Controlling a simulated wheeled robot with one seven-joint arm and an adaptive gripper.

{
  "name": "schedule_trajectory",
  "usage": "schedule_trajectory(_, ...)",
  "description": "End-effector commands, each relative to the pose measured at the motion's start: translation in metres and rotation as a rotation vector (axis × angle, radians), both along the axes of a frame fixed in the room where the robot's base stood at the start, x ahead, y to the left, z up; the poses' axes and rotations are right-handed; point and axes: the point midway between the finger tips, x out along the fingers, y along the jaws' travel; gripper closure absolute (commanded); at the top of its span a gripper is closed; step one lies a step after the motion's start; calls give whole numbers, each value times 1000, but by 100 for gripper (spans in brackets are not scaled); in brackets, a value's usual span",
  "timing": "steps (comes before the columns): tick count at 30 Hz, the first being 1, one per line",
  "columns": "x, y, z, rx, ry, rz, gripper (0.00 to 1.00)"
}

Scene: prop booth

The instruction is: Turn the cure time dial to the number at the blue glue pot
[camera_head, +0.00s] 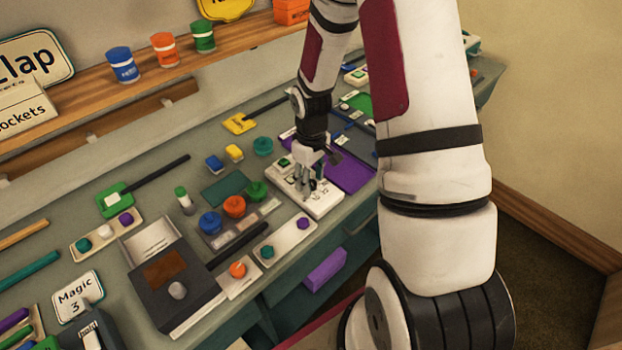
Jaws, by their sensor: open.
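My gripper (311,186) points down over a white control panel (322,206) right of centre, with its fingers apart. It covers part of the panel, and I cannot tell whether it touches anything there. A green button (284,162) shows at the panel's far end. Small dark marks near the fingers are too small to read. I cannot pick out the cure time dial; it may be hidden by the gripper. A round blue pot (210,222) stands beside an orange pot (234,206) and a green pot (257,190). Small labels lie before them, with unreadable numbers.
A dark box with a grey knob (177,289) and a plate with an orange knob (238,269) stand at front. A purple mat (350,174) lies right of the panel. Blue, orange and green cups (123,65) stand on the shelf. The bench is crowded.

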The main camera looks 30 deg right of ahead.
Motion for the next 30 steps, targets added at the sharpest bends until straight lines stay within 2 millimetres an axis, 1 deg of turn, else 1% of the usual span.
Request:
schedule_trajectory(5, 1, -1, 29, -1, -7, -2, 55)
schedule_trajectory(12, 2, -1, 78, -2, -8, -1, 55)
schedule_trajectory(15, 1, 0, 94, -2, -6, 0, 55)
schedule_trajectory(18, 1, 0, 105, -1, -4, -1, 55)
schedule_trajectory(21, 1, 0, 112, 0, -3, 1, 55)
schedule_trajectory(30, 0, 0, 115, 1, -2, 1, 55)
